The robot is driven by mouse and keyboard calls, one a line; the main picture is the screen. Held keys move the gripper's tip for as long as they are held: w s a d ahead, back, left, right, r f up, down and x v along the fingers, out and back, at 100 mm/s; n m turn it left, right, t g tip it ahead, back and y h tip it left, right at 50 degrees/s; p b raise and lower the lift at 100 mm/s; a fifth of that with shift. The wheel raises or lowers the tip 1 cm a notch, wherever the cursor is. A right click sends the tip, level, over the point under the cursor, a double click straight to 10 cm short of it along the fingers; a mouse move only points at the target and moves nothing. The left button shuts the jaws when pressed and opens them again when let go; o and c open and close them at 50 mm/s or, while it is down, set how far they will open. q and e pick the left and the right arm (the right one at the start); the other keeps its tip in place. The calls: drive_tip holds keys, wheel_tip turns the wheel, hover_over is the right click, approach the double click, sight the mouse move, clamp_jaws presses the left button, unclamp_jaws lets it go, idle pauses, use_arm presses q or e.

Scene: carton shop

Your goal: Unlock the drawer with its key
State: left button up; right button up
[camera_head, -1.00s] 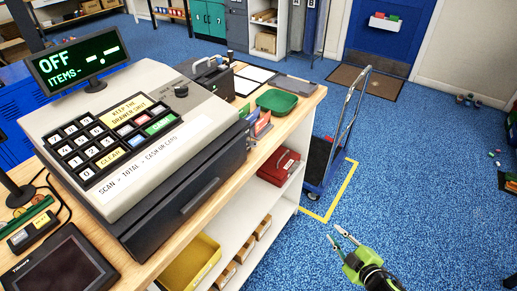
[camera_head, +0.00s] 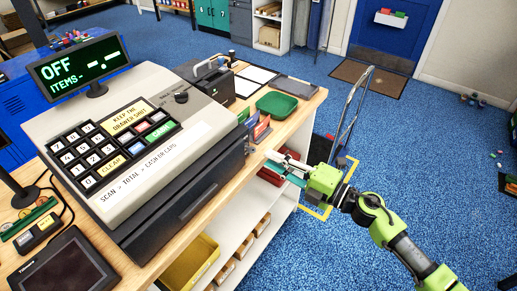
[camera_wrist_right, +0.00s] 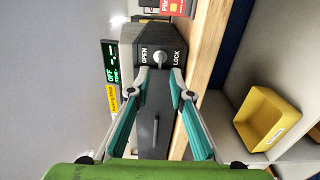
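The cash register (camera_head: 130,150) stands on the wooden counter; its dark drawer (camera_head: 195,200) appears shut. My left gripper is out of view.
A green tray (camera_head: 277,103), a clipboard (camera_head: 257,74) and upright cards (camera_head: 260,128) are on the counter. A red box (camera_head: 270,177) sits on the shelf below, partly behind my right gripper. A yellow bin (camera_head: 190,264) is lower down. Blue floor to the right is open.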

sight(255, 151)
drive_tip(key=x, duration=0.5)
drive_tip(key=shift+w+a+p, duration=0.2)
drive_tip(key=shift+a+p, duration=0.05)
drive_tip(key=shift+p, duration=0.1)
clamp_jaws()
